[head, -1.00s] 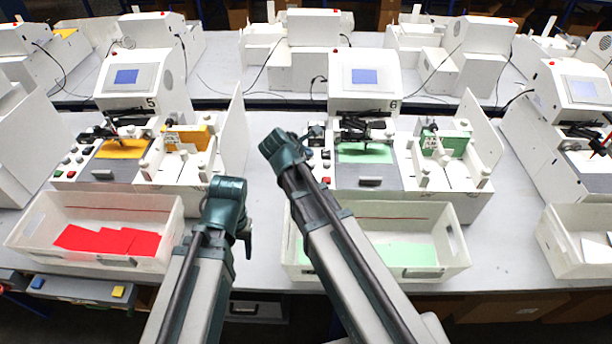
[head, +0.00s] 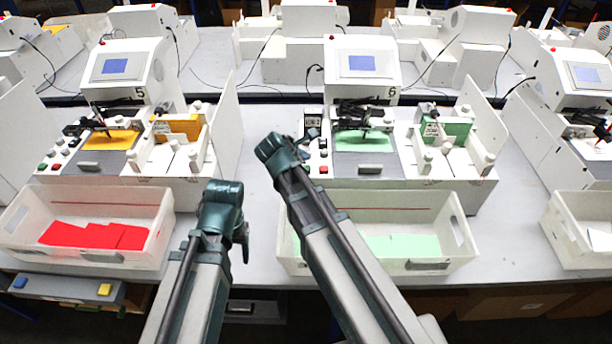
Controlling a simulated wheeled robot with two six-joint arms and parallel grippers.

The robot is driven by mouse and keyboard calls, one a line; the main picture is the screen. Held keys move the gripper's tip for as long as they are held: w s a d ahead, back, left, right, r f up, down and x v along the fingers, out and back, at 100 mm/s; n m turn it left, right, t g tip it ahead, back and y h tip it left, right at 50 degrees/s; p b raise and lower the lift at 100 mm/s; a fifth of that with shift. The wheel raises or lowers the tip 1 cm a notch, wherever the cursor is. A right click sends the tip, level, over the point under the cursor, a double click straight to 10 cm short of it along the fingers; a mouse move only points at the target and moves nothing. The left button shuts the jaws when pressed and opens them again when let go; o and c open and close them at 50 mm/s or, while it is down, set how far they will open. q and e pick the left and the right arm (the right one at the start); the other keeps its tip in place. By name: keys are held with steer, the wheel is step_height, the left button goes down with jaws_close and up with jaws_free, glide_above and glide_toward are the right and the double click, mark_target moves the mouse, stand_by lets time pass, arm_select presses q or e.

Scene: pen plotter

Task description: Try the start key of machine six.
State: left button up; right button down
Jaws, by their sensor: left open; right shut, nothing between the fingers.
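Machine six (head: 362,64) is the white plotter right of centre, with a blue screen and a "6" on its housing. Its key strip (head: 322,159) is at the left of its front deck, with a red key (head: 323,169) near the front edge. The other keys are small and partly hidden, so I cannot tell which is the start key. My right gripper (head: 308,140) is shut and empty by the upper left of the strip; I cannot tell whether it touches a key. My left gripper (head: 243,245) is open over the table between the bins.
A white bin (head: 455,262) with green sheets stands before machine six, partly behind my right arm. Machine five (head: 123,66) stands to the left, with a bin (head: 160,232) of red sheets before it. Bare table shows between the two machines. More machines stand behind.

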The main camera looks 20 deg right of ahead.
arm_select(q)
steer(key=shift+f+b, duration=0.65)
steer(key=shift+f, duration=0.5)
arm_select(e)
steer(key=shift+f, duration=1.15)
arm_select(q)
steer(key=shift+f+b, duration=0.4)
arm_select(e)
steer(key=shift+f, duration=0.4)
arm_select(q)
steer(key=shift+f+b, duration=0.4)
steer(key=shift+b, duration=0.05)
arm_select(e)
steer(key=shift+f, duration=0.4)
arm_select(q)
steer(key=shift+r, duration=0.1)
arm_select(e)
steer(key=shift+r, duration=0.1)
arm_select(q)
steer(key=shift+r+p, duration=0.75)
steer(key=shift+p, duration=0.15)
arm_select(e)
steer(key=shift+r, duration=0.75)
arm_select(q)
steer(key=shift+r, duration=0.1)
arm_select(e)
steer(key=shift+r, duration=0.15)
